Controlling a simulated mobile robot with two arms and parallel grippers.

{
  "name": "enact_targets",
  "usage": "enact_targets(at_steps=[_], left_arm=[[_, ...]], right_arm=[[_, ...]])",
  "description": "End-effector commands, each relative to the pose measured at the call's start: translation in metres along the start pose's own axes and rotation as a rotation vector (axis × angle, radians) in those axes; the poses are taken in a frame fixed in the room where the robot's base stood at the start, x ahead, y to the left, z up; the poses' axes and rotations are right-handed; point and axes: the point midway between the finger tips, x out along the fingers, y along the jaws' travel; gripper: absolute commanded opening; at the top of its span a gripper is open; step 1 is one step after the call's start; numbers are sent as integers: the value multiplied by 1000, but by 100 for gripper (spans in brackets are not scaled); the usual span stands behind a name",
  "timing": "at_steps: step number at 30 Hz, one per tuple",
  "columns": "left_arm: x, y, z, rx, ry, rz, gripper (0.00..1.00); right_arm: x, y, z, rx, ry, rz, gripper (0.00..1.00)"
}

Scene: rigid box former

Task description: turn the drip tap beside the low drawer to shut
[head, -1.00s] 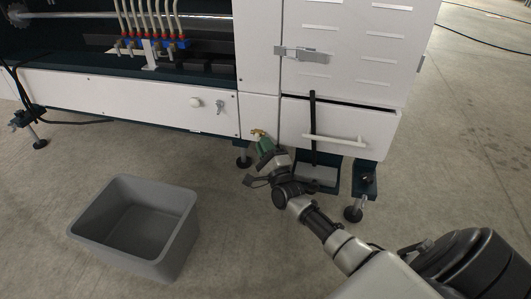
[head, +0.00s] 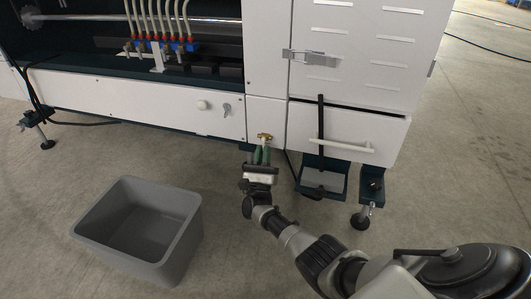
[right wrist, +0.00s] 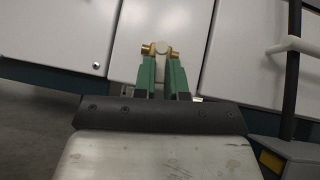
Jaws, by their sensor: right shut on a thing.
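The brass drip tap (head: 265,137) sits low on the white machine front, just left of the low drawer (head: 385,137). My right gripper (head: 261,152) reaches up to it from below, its green fingers at the tap. In the right wrist view the two green fingers (right wrist: 162,66) are shut on the tap (right wrist: 161,48), whose brass ends and pale round middle show at the fingertips. The fingers hide part of the tap, so I cannot tell its exact turn. My left gripper is not in view.
The drawer's white bar handle (head: 343,144) sticks out to the right of the tap. A dark upright bar (head: 320,130) stands in front of the drawer above a small pedal (head: 321,179). A grey bin (head: 140,229) stands on the floor at left. Levelling feet (head: 361,217) stick out below.

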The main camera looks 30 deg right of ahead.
Motion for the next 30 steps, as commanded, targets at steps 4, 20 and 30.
enact_targets(at_steps=[4, 20, 30], left_arm=[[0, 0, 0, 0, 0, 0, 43], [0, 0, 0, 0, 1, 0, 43], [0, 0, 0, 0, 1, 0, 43]], right_arm=[[-1, 4, 0, 52, 3, -51, 0], [0, 5, 0, 109, 3, -107, 0], [0, 5, 0, 108, 3, -107, 32]])
